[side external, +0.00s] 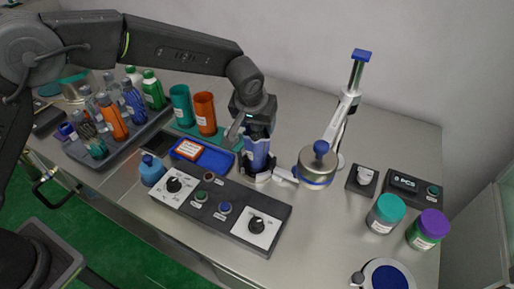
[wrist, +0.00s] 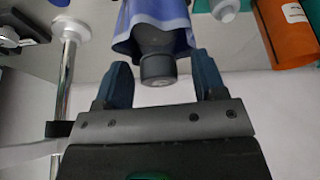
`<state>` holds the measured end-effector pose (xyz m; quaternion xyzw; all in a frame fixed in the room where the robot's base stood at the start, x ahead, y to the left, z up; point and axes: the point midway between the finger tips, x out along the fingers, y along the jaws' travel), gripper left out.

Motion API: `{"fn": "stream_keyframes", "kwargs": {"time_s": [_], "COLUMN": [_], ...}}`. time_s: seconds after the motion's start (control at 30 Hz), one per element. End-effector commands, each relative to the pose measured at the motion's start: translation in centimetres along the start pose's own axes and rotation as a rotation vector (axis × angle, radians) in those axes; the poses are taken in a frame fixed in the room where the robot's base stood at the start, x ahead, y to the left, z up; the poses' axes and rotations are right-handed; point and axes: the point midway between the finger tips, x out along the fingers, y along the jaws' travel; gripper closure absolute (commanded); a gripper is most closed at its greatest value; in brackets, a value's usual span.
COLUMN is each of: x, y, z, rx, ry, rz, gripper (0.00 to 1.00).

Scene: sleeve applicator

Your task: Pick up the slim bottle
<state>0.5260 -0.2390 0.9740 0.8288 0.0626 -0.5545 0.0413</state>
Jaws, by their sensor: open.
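The slim bottle stands upright in a round dark holder (side external: 257,178) at the middle of the bench, wrapped in a blue sleeve (side external: 257,156). In the wrist view its dark grey cap (wrist: 158,69) and shoulder stick out of the loose-edged blue sleeve (wrist: 150,14). My gripper (side external: 257,128) is above the bottle, pointing down. In the wrist view my gripper (wrist: 160,82) is open, with one finger on each side of the cap and a visible gap on both sides. The bottle's lower part is hidden by the sleeve.
A lever press with a blue knob (side external: 321,147) stands just right of the bottle. A control panel (side external: 220,207) lies in front. A blue tray (side external: 215,160) and orange cup (side external: 205,113) are left. A grey tray (side external: 105,160) holds several bottles. Jars (side external: 385,215) stand at right.

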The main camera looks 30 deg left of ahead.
Motion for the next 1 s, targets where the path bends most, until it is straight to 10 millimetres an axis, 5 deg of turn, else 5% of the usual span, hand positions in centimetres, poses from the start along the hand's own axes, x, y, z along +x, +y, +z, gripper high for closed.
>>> {"fn": "stream_keyframes", "kwargs": {"time_s": [0.3, 1.0], "x": [0.52, 0.49], "y": [0.0, 0.01], "z": [-0.06, -0.03], "rx": [-0.001, -0.001], "ry": [0.002, 0.001], "rz": [0.001, 0.001], "gripper": [0.37, 1.0]}}
